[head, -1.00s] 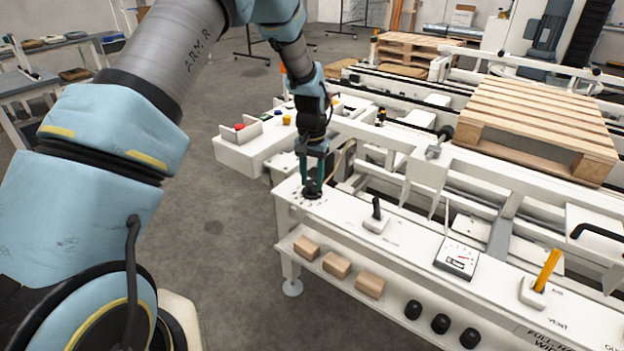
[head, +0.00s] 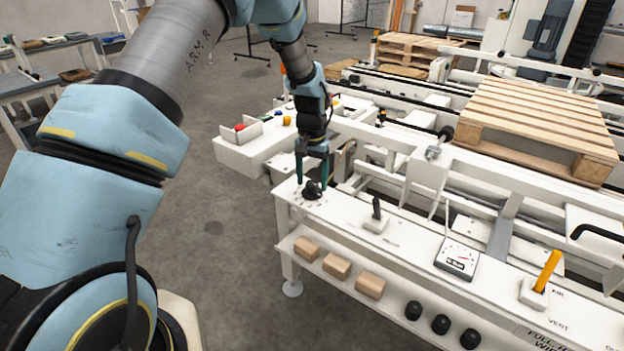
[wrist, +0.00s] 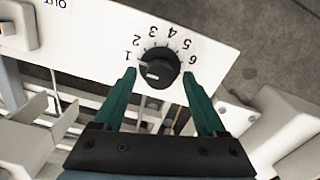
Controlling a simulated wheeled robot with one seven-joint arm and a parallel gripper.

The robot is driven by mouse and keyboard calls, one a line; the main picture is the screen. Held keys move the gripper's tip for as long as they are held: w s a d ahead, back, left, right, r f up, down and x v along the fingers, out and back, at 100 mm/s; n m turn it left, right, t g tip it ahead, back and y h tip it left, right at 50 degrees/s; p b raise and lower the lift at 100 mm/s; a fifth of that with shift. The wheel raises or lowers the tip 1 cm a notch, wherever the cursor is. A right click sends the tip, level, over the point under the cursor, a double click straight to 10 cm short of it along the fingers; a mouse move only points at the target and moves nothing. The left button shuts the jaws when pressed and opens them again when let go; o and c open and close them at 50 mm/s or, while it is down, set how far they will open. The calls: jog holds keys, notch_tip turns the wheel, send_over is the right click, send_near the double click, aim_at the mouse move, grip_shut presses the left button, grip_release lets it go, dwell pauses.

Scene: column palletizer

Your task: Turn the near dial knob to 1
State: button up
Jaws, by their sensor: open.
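The near dial knob (head: 312,190) is black and round and sits on the left end of the white panel. In the wrist view the knob (wrist: 159,68) has a ring of printed numbers from 1 to 6. Its white mark lies on the picture's left side, toward the 1, possibly a little below it. My gripper (head: 312,183) is over the knob, pointing down. In the wrist view my gripper (wrist: 158,74) is open, with one green finger on each side of the knob and a visible gap to it.
A black lever (head: 376,208) stands to the right of the knob, then a gauge box (head: 457,258) and a yellow lever (head: 546,270). Wooden blocks (head: 337,264) and several black knobs (head: 440,324) lie on the shelf below. A pallet (head: 540,120) rests on the conveyor behind.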

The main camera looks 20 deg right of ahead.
aim_at(312, 183)
notch_tip(312, 183, up, 11)
jog(key=b, duration=0.1)
jog(key=shift+f, duration=0.15)
dwell(0.5)
jog(key=a+r+n+p, duration=0.1)
jog(key=a+r+n, duration=0.15)
jog(key=a, duration=0.65)
jog(key=a+r+n, duration=0.1)
jog(key=a+r, duration=0.2)
jog(key=a, duration=0.7)
jog(key=s+a+r+n+p, duration=0.1)
jog(key=s+a+n, duration=0.1)
jog(key=s+a, duration=0.3)
jog(key=s+a+n+t+p, duration=0.1)
jog(key=s+a, duration=0.5)
jog(key=a, duration=0.6)
jog(key=shift+a+r+n+t, duration=0.3)
jog(key=shift+r+n, duration=0.1)
jog(key=shift+n, duration=0.45)
jog(key=shift+w+d, duration=0.1)
